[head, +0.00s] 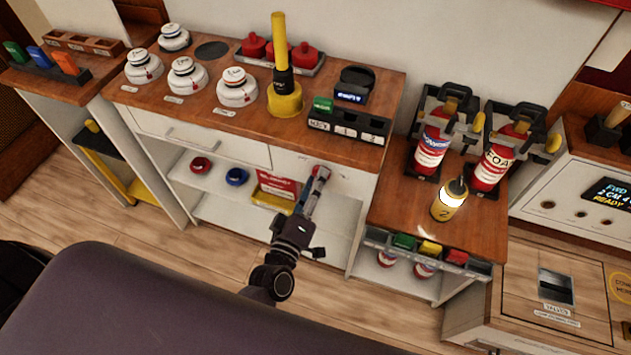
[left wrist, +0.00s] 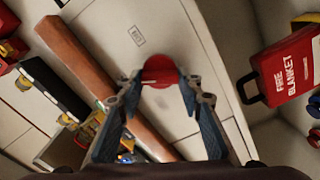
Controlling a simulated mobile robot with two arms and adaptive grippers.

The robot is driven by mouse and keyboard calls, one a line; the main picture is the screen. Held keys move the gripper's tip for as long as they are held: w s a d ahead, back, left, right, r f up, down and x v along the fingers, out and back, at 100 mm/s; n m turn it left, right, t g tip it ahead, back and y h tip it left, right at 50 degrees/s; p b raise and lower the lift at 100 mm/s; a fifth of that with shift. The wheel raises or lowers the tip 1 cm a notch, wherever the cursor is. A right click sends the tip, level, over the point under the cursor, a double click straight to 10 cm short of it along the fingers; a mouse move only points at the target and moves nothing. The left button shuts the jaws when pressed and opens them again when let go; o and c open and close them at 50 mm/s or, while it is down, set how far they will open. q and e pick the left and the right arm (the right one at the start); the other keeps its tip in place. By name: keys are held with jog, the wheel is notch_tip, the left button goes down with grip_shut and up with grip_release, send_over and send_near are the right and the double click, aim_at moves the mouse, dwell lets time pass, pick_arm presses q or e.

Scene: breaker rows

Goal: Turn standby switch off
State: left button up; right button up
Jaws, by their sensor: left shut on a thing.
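My left gripper (head: 317,180) reaches up from the bottom in the head view, in front of the right drawer of the white cabinet. It is shut on a red round piece (head: 321,171). In the left wrist view the red piece (left wrist: 162,72) shows as a disc between the fingertips (left wrist: 165,82), in front of a white panel with a small label. I cannot tell whether the piece is fixed to the panel or loose. No switch marked standby can be read in either view. My right gripper is not in view.
The wooden counter (head: 205,115) holds several white round detectors and a yellow post (head: 280,60). A red fire blanket case (head: 277,186) sits on the open shelf below. Two extinguishers and a yellow bottle (head: 449,200) stand to the right. A lit display (head: 606,193) is at far right.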

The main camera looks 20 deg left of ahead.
pick_arm(q)
jog(key=n+b, duration=0.1)
jog(key=n, duration=0.4)
jog(key=shift+f+n, duration=0.15)
jog(key=shift+n, duration=0.15)
dwell(0.5)
jog(key=o, duration=1.2)
jog(key=shift+c, duration=0.2)
jog(key=s, duration=1.2)
jog(key=shift+a, duration=0.25)
